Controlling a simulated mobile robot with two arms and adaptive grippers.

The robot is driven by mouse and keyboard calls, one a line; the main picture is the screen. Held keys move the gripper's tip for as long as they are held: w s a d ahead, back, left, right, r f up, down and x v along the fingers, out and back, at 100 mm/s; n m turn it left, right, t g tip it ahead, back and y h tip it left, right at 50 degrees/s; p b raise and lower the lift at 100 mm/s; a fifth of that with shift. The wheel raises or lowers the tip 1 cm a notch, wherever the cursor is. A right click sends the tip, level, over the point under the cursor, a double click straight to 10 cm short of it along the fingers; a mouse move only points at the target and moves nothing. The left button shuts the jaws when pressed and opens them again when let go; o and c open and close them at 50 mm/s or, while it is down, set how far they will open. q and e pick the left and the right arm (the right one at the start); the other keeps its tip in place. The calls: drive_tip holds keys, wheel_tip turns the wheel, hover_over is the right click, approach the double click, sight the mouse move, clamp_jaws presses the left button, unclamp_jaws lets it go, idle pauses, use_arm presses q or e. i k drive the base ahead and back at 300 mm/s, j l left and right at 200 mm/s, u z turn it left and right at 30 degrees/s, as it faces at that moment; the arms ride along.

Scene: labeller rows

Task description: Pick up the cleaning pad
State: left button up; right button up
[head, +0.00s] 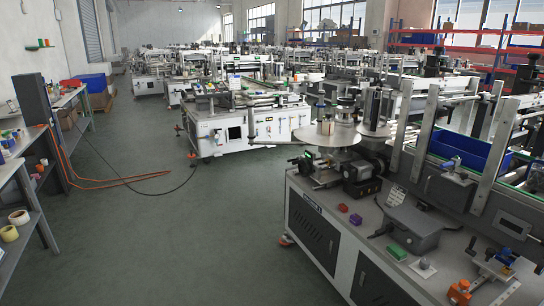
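No object here can be told for sure as the cleaning pad. Several small blocks lie on the grey top of the near labelling machine (345,238) at the right. They are a green block (396,251), a purple block (355,219) and a red block (342,208). Any of them is too small to identify as a pad. Neither of my grippers shows in the head view.
A shelf bench (28,160) with small items and tape rolls (18,217) stands at the left. An orange hose (110,184) and a dark cable lie on the green floor (180,240). The middle floor is clear. More machines (250,120) stand behind.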

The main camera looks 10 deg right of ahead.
sight(397, 253)
drive_tip(key=i+l+z, duration=0.25)
drive_tip(key=i+z, duration=0.75)
drive_tip(key=i+j+z, duration=0.25)
drive_tip(key=i+z, duration=0.2)
drive_tip(key=i, duration=0.2)
drive_tip(key=j, duration=1.1)
drive_tip(key=i+z, duration=0.05)
